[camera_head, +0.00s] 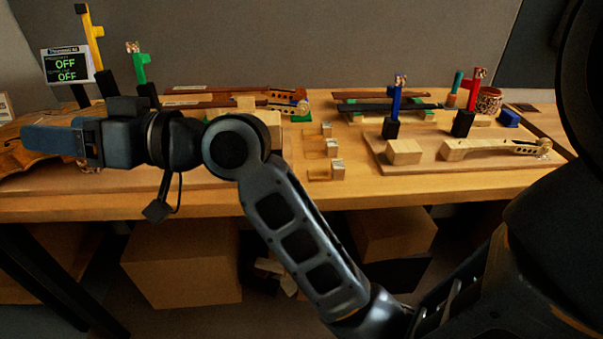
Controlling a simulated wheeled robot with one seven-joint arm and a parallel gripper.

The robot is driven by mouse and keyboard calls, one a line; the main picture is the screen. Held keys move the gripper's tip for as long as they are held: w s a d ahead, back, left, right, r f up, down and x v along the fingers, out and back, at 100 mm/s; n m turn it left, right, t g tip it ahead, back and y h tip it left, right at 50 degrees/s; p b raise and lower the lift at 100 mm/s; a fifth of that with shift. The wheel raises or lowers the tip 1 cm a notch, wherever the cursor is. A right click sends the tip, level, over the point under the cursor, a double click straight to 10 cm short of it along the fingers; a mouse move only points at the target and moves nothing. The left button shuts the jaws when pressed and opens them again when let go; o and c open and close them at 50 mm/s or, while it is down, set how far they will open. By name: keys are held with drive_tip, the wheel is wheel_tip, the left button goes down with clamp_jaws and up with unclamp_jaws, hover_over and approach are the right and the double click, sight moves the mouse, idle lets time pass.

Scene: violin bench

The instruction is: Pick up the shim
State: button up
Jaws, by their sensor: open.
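I cannot tell for sure which thing is the shim. Several small pale wooden pieces with light block-like ends (333,147) stand in a column near the middle of the bench, and one of them may be it. My gripper (30,139) is at the far left, with its blue fingers pointing left in front of a violin body (18,168). It is open, and I see nothing held in it. It is well to the left of the small pieces. My wrist and forearm hide part of the bench between them.
A wooden bench (440,188) spans the view. A violin neck (490,149) and a pale block (404,151) lie on a board at right. Coloured upright clamps, blue (396,98), red (474,88) and green (139,67), rise behind. Cardboard boxes (185,262) stand below.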

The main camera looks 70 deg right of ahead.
drive_tip(key=d+r+n+g+y, duration=0.1)
drive_tip(key=d+n+g, duration=0.1)
drive_tip(key=d+n, duration=0.1)
drive_tip(key=n+g+h+b, duration=0.3)
drive_tip(key=g+h, duration=0.3)
drive_tip(key=g, duration=1)
hover_over(338, 164)
wheel_tip(338, 164, down, 13)
drive_tip(key=shift+s+r, duration=0.15)
wheel_tip(338, 164, down, 8)
drive_tip(key=shift+r, duration=0.25)
drive_tip(key=c, duration=1)
